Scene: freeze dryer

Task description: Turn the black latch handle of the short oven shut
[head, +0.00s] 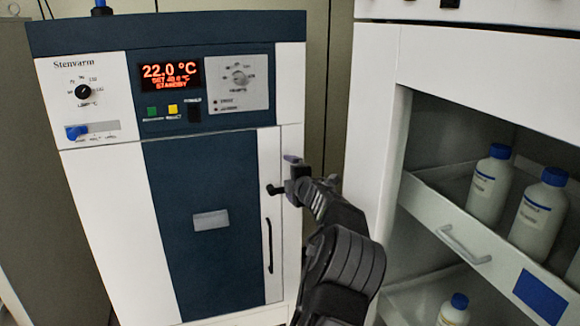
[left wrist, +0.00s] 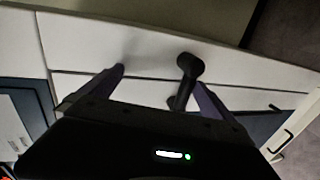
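The short oven (head: 90,215) is a white and dark blue cabinet with a red lit display, and its door looks flush with the front. Its black latch handle (head: 274,190) is on the door's right edge, above a long black pull handle (head: 268,245). In the left wrist view, the latch handle (left wrist: 187,66) is a round knob with a short lever. My left gripper (head: 286,176) is at the latch. In the wrist view the gripper (left wrist: 158,80) has its fingers spread, the latch close beside the right finger; contact is unclear. My right gripper is out of view.
A white cabinet (head: 375,110) with open shelves stands close on the right. White bottles with blue caps (head: 491,183) stand on its pulled-out shelf tray (head: 440,205). A narrow gap separates the oven and this cabinet.

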